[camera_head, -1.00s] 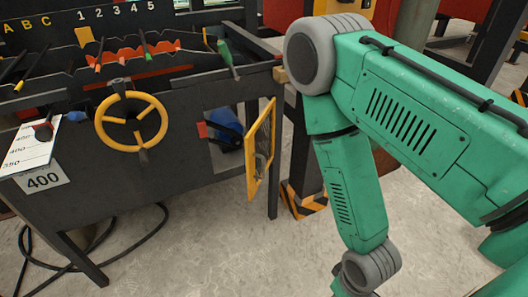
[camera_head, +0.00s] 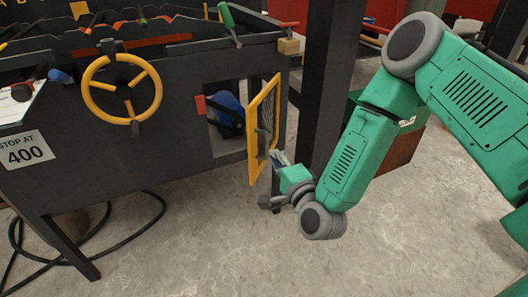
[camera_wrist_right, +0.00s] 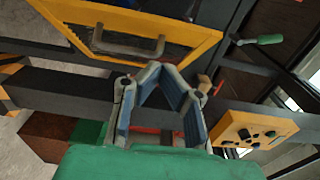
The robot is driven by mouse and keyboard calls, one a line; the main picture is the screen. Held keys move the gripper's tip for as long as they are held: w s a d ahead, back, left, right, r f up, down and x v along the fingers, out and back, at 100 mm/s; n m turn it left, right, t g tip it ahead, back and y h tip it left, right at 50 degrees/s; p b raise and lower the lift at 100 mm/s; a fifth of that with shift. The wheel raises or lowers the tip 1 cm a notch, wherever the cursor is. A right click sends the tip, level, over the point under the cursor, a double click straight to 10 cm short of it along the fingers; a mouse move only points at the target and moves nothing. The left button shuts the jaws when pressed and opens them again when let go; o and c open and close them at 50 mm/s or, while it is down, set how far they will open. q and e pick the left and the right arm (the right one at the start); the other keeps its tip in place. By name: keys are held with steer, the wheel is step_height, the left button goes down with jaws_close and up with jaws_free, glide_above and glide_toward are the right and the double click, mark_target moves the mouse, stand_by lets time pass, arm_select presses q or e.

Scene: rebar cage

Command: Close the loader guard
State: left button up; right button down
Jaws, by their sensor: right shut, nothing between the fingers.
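The loader guard (camera_head: 252,150) is a yellow-framed mesh door on the front of the dark machine. It stands open, swung out from the right side of a rectangular opening (camera_head: 228,143). A grey handle (camera_wrist_right: 127,46) shows on it in the right wrist view, where the guard frame (camera_wrist_right: 188,48) fills the upper left. My right gripper (camera_head: 277,157) is just right of the guard's lower part, on its outer side. In the right wrist view its blue-padded fingers (camera_wrist_right: 161,72) converge, empty, below the handle. Contact with the guard cannot be told. My left gripper is out of view.
A yellow handwheel (camera_head: 122,88) and a "400" sign (camera_head: 25,152) are left of the opening. A red block (camera_head: 200,105) sits at the opening's left edge, and a blue object (camera_head: 227,110) is inside. A dark post (camera_head: 328,80) stands behind my gripper.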

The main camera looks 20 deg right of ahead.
mark_target(255, 131)
arm_select(q)
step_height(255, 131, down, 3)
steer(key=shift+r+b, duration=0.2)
steer(key=shift+b, duration=1)
arm_select(e)
steer(key=w, duration=0.9)
steer(key=shift+w, duration=0.35)
